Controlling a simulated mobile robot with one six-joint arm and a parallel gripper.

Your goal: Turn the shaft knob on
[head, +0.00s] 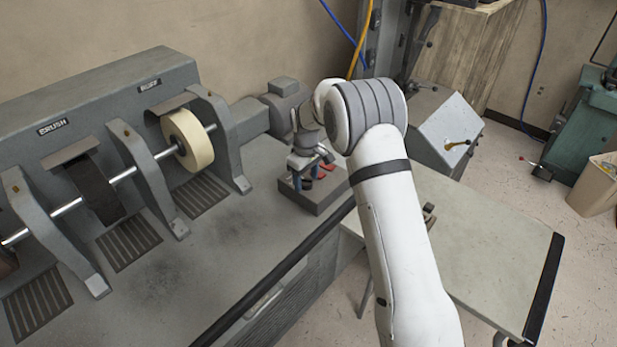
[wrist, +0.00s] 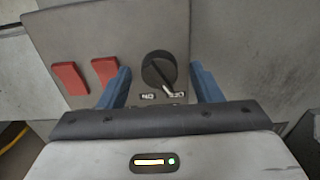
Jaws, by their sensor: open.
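The shaft knob (wrist: 158,70) is round and black with a pale pointer line. In the wrist view it sits on a grey panel, with its pointer toward the lower right, near the right one of two small labels whose text is too small to read surely. My gripper (wrist: 160,72) is open, with one blue finger on each side of the knob and a gap on both sides. In the head view my gripper (head: 307,163) is low over the grey control box (head: 322,199), pointing down, and largely hides the knob.
Two red rocker switches (wrist: 87,74) sit left of the knob in the wrist view. In the head view the grinding machine (head: 110,95) with its brush and buff wheel (head: 187,139) stands left. A sloped grey box with a brass lever (head: 457,146) stands right of my arm.

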